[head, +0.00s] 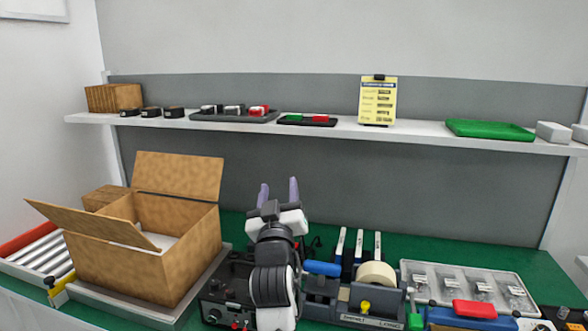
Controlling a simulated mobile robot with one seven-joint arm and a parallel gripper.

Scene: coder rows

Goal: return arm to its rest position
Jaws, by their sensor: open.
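My gripper (279,190) is in the middle of the head view, with its two purple fingertips pointing up and spread apart. Nothing shows between the fingers. My arm rises from the bottom edge in front of the green bench (350,240), and it hides part of the equipment behind it. The fingertips stand in front of the grey back panel, below the shelf (345,128) in the picture. No contact with anything shows.
An open cardboard box (150,262) stands left of my arm, its flaps spread. A black device (225,295) and a tape dispenser (352,300) flank the arm closely. A clear compartment tray (465,285) is at right. The space above the bench is open.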

